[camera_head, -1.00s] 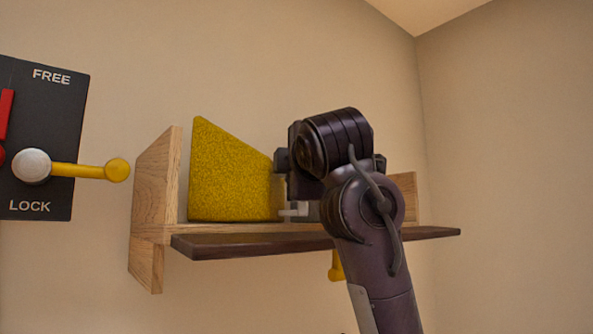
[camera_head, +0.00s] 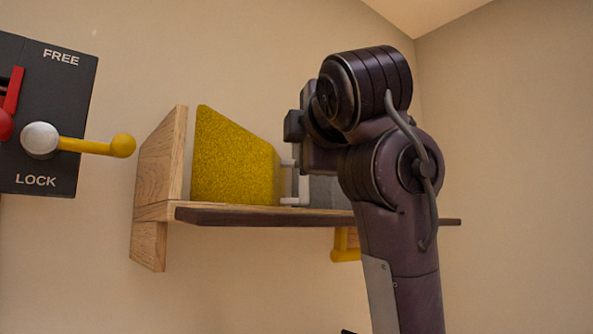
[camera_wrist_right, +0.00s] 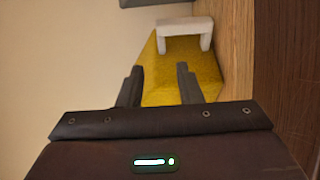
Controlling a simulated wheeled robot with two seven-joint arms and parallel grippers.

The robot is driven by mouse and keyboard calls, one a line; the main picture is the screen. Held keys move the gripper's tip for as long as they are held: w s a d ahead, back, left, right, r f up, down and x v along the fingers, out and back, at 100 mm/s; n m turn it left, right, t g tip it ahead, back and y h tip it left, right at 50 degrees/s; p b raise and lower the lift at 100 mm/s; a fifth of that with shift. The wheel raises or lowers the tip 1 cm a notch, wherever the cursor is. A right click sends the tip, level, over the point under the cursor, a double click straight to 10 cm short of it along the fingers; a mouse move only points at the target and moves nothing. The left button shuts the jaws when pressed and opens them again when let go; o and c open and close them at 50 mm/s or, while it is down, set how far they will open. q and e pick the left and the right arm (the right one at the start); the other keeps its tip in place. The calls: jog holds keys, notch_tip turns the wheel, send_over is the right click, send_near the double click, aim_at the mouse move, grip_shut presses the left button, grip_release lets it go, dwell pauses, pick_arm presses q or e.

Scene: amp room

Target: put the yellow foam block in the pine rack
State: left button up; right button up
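The yellow foam block (camera_head: 232,160) stands on the pine rack (camera_head: 157,170), beside its left end board. A white handle (camera_head: 290,202) projects from the block's right side. In the right wrist view the block (camera_wrist_right: 190,70) lies beyond my fingers and the handle (camera_wrist_right: 186,27) is past it, clear of them. My right gripper (camera_wrist_right: 158,85) is open with nothing between its fingers. In the head view my right arm covers the rack's right part, and the fingertips cannot be made out. My left gripper is not in view.
A grey object (camera_head: 322,191) sits right of the handle, partly hidden by my arm. A dark ledge (camera_head: 260,217) runs along the rack's front. A yellow lever (camera_head: 346,252) hangs below it. A black FREE/LOCK panel (camera_head: 45,110) with a yellow-handled lever is at left.

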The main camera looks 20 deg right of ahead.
jog(key=s+b, duration=0.1)
jog(key=s, duration=0.3)
jog(key=shift+s+a, duration=0.15)
jog(key=shift+s, duration=0.15)
